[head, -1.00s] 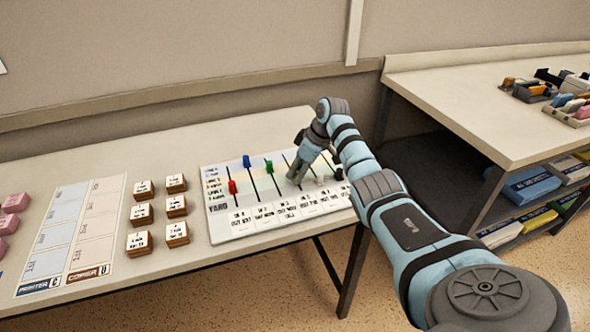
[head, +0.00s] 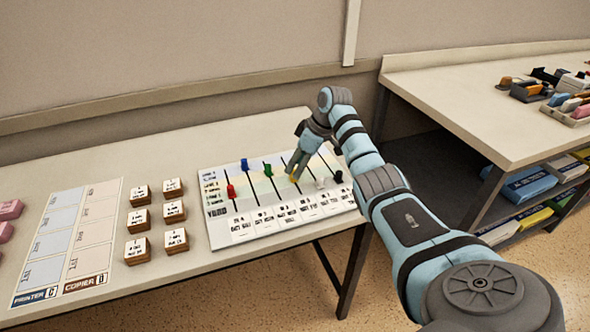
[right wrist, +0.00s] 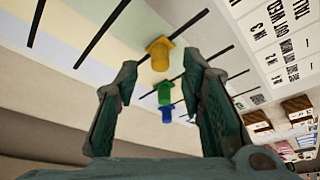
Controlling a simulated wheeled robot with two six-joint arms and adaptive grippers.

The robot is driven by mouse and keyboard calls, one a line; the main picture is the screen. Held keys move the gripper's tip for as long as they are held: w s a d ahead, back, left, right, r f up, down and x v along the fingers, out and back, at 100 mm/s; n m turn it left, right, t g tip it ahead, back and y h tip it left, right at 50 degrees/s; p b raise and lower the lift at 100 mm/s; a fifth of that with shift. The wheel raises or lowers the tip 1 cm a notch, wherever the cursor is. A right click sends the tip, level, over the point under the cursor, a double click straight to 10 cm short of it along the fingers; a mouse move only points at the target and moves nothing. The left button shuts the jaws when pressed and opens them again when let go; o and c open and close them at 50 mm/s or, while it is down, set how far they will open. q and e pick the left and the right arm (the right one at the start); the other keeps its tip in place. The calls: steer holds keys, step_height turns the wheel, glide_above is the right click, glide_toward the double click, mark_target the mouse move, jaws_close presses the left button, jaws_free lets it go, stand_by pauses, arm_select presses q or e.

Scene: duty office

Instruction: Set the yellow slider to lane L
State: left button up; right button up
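The slider board (head: 213,238) lies on the table, with coloured lanes crossed by dark slots. The yellow slider (head: 291,177) shows beside my right gripper's fingers, partly covered by them. My right gripper (head: 297,172) is low over the board. In the right wrist view the yellow slider (right wrist: 160,53) stands in its slot, between and just beyond the two spread fingertips, with no finger visibly closed on it. The lane labels at the board's left edge are too small to read surely. My left gripper is not in view.
Red (head: 231,191), blue (head: 245,164), green (head: 268,169), white (head: 320,183) and black (head: 338,176) sliders stand in other slots. Wooden label blocks (head: 138,219) and a printer/copier sheet (head: 66,240) lie left of the board. A second table (head: 470,97) stands at right.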

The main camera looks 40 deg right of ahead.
steer(key=v, duration=0.8)
steer(key=shift+r, duration=0.4)
steer(key=shift+f, duration=0.1)
